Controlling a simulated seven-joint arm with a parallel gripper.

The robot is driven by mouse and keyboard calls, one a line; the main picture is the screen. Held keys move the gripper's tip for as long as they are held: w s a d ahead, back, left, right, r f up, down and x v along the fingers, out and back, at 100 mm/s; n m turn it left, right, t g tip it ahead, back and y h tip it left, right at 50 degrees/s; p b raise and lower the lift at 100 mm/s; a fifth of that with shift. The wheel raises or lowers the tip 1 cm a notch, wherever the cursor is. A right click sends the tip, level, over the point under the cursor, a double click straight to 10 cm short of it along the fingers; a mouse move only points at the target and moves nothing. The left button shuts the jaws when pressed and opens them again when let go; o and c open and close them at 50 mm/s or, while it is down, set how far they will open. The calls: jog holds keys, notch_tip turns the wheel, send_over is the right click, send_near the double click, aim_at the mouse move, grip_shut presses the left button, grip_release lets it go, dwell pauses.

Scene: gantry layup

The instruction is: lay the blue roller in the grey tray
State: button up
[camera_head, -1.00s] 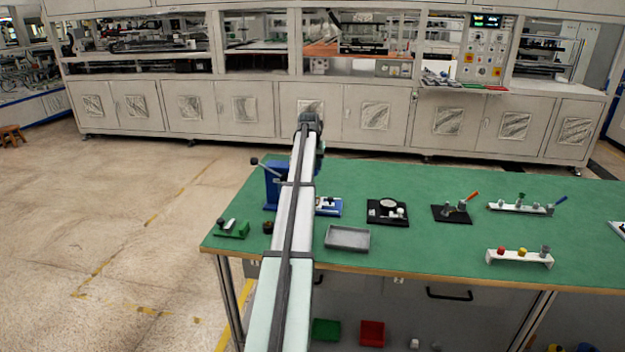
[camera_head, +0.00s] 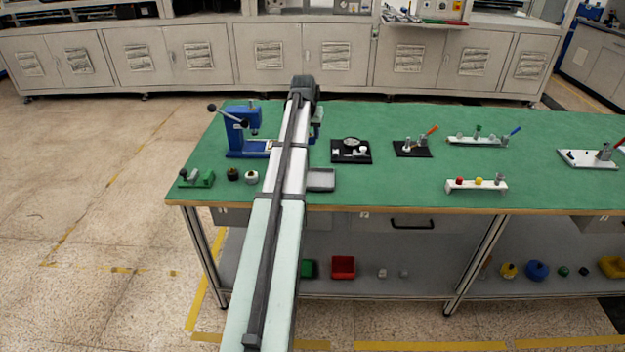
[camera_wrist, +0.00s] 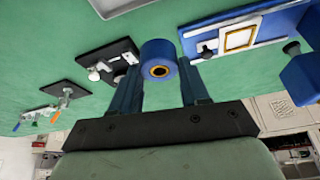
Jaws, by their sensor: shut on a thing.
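The blue roller (camera_wrist: 158,62), a short cylinder with a dark hole ringed in orange in its end, sits between the two fingers of my gripper (camera_wrist: 158,85) in the wrist view. My gripper is shut on it and holds it above the green bench. The grey tray (camera_head: 321,180) lies near the bench's front edge in the head view, its left part hidden behind my arm. A pale corner of the tray (camera_wrist: 112,6) shows at the top of the wrist view, apart from the roller. My fingers are hidden in the head view.
A blue press (camera_head: 240,130) stands left of my arm; a green fixture (camera_head: 197,179) and two small round parts are in front of it. A black fixture (camera_head: 351,152) lies right of my arm. A white rack (camera_head: 476,186) is farther right. Bare bench surrounds the tray's right side.

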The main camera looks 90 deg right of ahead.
jog(key=s+a+f+m, duration=0.1)
jog(key=a+f+m, duration=0.1)
jog(key=a, duration=0.5)
jog(key=m+g, duration=0.1)
send_over(315, 178)
jog(key=a, duration=0.2)
jog(key=shift+w+d+f, duration=0.1)
jog(key=shift+w+f, duration=0.1)
jog(key=shift+f, duration=2.2)
jog(key=shift+w+d+f, duration=0.1)
jog(key=shift+w+f, duration=0.1)
jog(key=shift+f, duration=2.2)
jog(key=shift+f, duration=0.1)
jog(key=o, duration=1.2)
jog(key=shift+c, duration=0.2)
jog(key=v, duration=1.2)
jog(key=shift+w+d, duration=0.1)
